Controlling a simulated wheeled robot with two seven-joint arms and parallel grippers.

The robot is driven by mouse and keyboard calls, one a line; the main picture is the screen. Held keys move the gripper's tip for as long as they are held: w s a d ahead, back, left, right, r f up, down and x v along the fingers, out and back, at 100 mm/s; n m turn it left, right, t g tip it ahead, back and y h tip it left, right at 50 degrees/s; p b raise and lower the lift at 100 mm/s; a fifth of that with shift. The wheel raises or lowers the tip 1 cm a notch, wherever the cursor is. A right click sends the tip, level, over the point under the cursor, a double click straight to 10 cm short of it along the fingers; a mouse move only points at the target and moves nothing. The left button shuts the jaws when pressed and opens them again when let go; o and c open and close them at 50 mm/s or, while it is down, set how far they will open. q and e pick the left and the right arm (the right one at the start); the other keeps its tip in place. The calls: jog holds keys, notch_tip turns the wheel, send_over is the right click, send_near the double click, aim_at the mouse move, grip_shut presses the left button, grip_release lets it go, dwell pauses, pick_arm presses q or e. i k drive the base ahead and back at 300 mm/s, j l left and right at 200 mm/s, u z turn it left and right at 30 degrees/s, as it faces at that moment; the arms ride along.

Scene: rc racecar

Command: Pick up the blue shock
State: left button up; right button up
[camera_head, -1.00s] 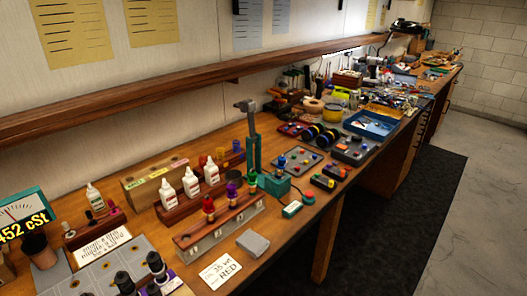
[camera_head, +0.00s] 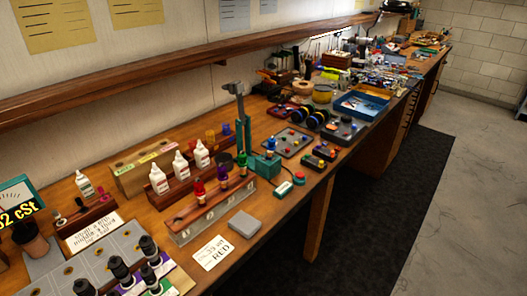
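A small blue-topped part, which looks like the blue shock (camera_head: 270,144), stands upright on a teal block (camera_head: 264,165) near the middle of the bench. To its left, a wooden rack with a pale front (camera_head: 205,219) holds a red shock (camera_head: 198,189), a purple shock (camera_head: 223,175) and a green shock (camera_head: 242,160), all upright. A tall teal stand with a grey head (camera_head: 240,115) rises just behind the green shock and the block. Neither of my grippers is in view.
White bottles (camera_head: 159,180) stand in a wooden holder behind the rack. A grey box (camera_head: 244,224) and a card reading RED (camera_head: 213,253) lie before it. Black-capped parts (camera_head: 118,267) stand at the front left. A wooden shelf (camera_head: 160,75) runs along the wall.

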aim_at(269, 154)
jog(key=i+l+u, duration=0.1)
jog(key=u, duration=0.3)
jog(key=i+l+u, duration=0.2)
jog(key=u, duration=0.25)
jog(key=i+l+u, duration=0.2)
jog(key=u, duration=0.2)
